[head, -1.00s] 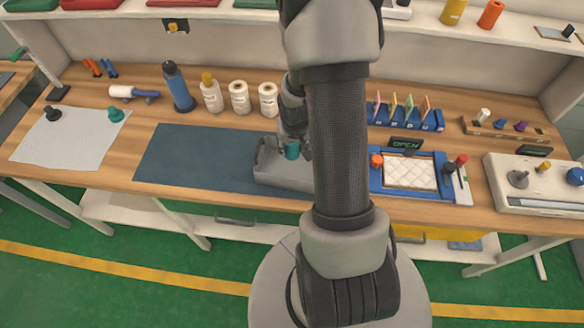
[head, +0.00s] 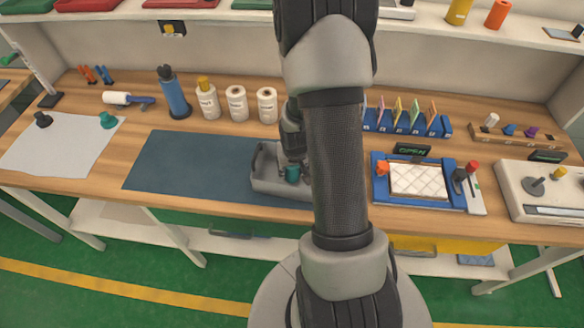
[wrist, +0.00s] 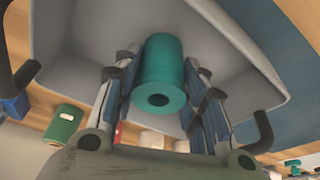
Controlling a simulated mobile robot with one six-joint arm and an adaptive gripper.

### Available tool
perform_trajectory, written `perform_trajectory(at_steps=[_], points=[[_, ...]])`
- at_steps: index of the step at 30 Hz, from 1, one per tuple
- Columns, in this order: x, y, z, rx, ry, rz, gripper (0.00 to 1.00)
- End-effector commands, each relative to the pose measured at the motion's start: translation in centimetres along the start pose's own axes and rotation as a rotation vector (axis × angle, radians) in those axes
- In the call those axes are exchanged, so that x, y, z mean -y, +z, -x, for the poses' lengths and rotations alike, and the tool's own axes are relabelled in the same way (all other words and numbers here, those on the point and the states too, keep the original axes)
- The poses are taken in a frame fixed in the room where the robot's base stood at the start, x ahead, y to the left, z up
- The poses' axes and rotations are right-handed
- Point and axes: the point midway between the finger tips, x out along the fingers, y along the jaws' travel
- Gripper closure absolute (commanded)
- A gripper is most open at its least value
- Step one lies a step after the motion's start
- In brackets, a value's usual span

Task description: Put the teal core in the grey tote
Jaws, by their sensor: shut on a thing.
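The teal core (head: 292,174) is a short hollow cylinder held by my gripper (head: 294,164). In the wrist view, the fingers of my gripper (wrist: 160,82) press on both sides of the core (wrist: 162,62), its open end facing the camera. The grey tote (head: 272,188) stands on the dark blue mat, partly hidden behind my arm. The core is low inside the tote's outline, between its walls. The tote's grey inside (wrist: 85,45) surrounds the core in the wrist view. Whether the core touches the tote's floor cannot be told.
The dark blue mat (head: 185,170) is clear left of the tote. White rolls (head: 237,103) and a blue bottle (head: 173,95) stand behind. A blue-framed quilted pad (head: 418,180) lies right of my arm. A white sheet (head: 60,148) holds small dark and teal pieces at left.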

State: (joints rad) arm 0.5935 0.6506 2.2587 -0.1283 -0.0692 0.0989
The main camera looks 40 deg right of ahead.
Motion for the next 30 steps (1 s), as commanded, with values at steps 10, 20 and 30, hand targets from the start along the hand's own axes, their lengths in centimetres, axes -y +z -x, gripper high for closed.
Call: perform_trajectory(at_steps=[10,20,30], points=[[0.0,0.1,-0.3,0.001,0.000,0.000,0.50],[0.0,0.1,-0.3,0.001,0.000,0.000,0.41],[0.0,-0.2,2.8,-0.001,0.000,0.001,0.41]])
